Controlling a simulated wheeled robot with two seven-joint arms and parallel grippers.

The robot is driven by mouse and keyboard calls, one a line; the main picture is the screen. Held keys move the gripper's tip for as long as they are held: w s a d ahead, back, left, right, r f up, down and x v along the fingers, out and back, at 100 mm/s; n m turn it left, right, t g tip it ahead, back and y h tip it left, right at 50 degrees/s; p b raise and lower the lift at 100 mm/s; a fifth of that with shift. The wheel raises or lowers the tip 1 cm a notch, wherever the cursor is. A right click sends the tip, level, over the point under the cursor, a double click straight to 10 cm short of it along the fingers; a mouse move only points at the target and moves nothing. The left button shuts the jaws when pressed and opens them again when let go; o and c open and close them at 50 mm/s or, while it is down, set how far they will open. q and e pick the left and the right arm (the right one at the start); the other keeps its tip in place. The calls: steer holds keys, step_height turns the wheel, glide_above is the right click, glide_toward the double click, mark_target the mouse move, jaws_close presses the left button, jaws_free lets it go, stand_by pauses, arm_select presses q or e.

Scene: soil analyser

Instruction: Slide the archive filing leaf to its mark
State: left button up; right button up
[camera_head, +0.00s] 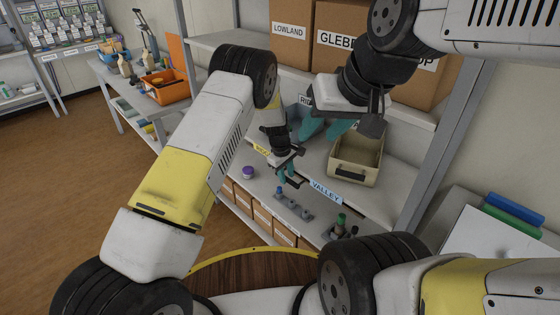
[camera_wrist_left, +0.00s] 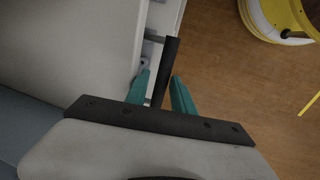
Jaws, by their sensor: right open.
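I cannot pick out the archive filing leaf or its mark for sure. My left gripper (camera_head: 287,178) reaches down at the front of the shelf, left of the blue VALLEY label (camera_head: 325,191). In the left wrist view its teal fingers (camera_wrist_left: 162,88) stand apart, with a dark bar (camera_wrist_left: 168,65) between them. I cannot tell whether they press on the bar. A large pale panel (camera_wrist_left: 70,50) fills the left of that view. My right gripper (camera_head: 326,130) is open above the shelf, left of the beige bin, with its teal fingers apart and nothing visible between them.
The beige bin (camera_head: 348,173) stands on the shelf. A purple-lidded jar (camera_head: 248,172), a grey strip with round fittings (camera_head: 294,206) and a green-topped item (camera_head: 341,220) sit near the front. Cardboard boxes (camera_head: 290,52) fill the upper shelf. Open floor (camera_head: 60,190) lies left.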

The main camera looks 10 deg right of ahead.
arm_select(q)
step_height(320, 180, up, 8)
steer(key=a, duration=0.1)
steer(key=shift+s+f, duration=0.2)
steer(key=shift+s, duration=0.2)
steer(key=s+a+r+m+t+h, duration=0.1)
steer(key=s+a+r, duration=0.3)
steer(key=r, duration=0.5)
steer(key=s+a+r+m, duration=0.1)
steer(key=s+a+r, duration=0.2)
steer(key=a+r, duration=0.45)
steer(key=s+a+r+m+t+h, duration=0.1)
steer(key=s+a+r, duration=0.25)
steer(key=r, duration=0.65)
steer(key=s+a+r+m+t, duration=0.1)
steer(key=s+a+r, duration=0.1)
steer(key=s+a, duration=0.2)
steer(key=s+a+r+m+t+y, duration=0.1)
steer(key=s+a, duration=0.3)
steer(key=s, duration=0.7)
steer(key=s+a+r+m+t, duration=0.1)
steer(key=s+a+r+m, duration=0.1)
steer(key=s, duration=0.5)
steer(key=shift+s+a+r+m+y, duration=0.25)
steer(key=shift+a+r+m, duration=0.2)
steer(key=shift+a, duration=0.6)
